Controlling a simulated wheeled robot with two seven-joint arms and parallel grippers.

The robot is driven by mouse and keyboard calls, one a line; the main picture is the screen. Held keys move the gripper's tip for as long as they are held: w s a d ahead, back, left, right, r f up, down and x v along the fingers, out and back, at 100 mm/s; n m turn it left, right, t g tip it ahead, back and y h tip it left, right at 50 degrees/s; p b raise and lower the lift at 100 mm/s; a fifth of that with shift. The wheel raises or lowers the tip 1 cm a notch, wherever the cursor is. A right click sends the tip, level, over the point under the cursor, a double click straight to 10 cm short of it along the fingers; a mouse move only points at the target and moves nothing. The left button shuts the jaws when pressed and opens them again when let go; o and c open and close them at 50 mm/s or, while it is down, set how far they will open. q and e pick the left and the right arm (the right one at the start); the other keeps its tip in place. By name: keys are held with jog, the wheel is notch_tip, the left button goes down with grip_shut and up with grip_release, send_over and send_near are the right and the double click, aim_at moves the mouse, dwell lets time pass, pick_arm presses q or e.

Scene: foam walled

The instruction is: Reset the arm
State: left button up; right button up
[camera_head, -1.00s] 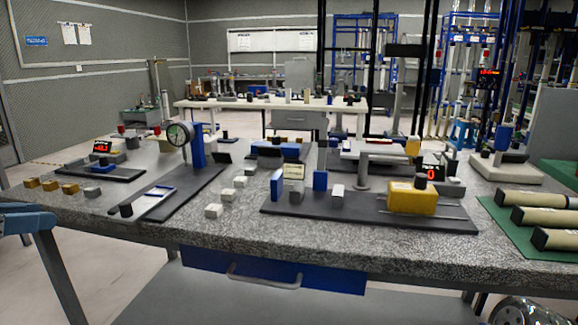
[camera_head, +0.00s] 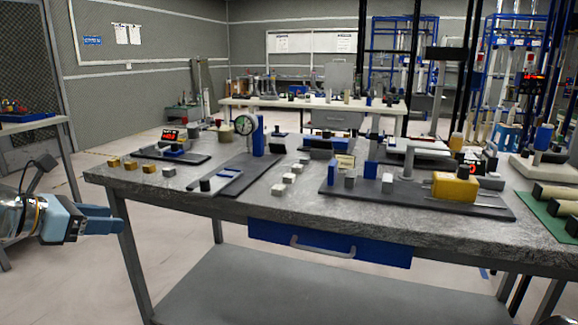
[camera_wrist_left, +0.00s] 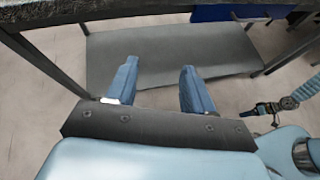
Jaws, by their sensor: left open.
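My left gripper (camera_head: 108,220) comes in from the left in the head view, beside the left front corner of the workbench (camera_head: 215,207) and below its top. It is empty. In the left wrist view its two blue fingers (camera_wrist_left: 163,92) stand well apart, with the grey lower shelf (camera_wrist_left: 165,50) and floor beyond them. My right gripper cannot be made out for sure; a gripper-like part (camera_wrist_left: 267,108) shows small at the right of the left wrist view.
The benchtop holds a dial gauge (camera_head: 244,125), several small blocks, a yellow block (camera_head: 455,187) on a black base and rolls on a green mat (camera_head: 545,213). A blue drawer (camera_head: 345,247) hangs under its front edge. Open floor lies left of the bench.

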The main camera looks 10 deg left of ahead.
pick_arm(q)
jog(key=w+d+f+m+g, duration=0.2)
jog(key=w+f, duration=0.2)
jog(key=f, duration=0.4)
jog(key=w+d+f+m+g, duration=0.1)
jog(key=w+d+f+m, duration=0.1)
jog(key=w+f, duration=0.35)
jog(key=s+d+f+m+g+y, duration=0.1)
jog(key=d+f+m+g, duration=0.35)
jog(key=f, duration=0.95)
jog(key=d+f+m+g, duration=0.1)
jog(key=d+f+m, duration=0.5)
jog(key=d+f, duration=0.5)
jog(key=s+d+f+m+g+h, duration=0.1)
jog(key=s+d+f+m+g, duration=0.1)
jog(key=s+d+f+m, duration=1.3)
notch_tip(320, 180, down, 3)
jog(key=shift+s+d+f, duration=0.2)
jog(key=shift+s+d, duration=0.95)
jog(key=shift+d, duration=0.05)
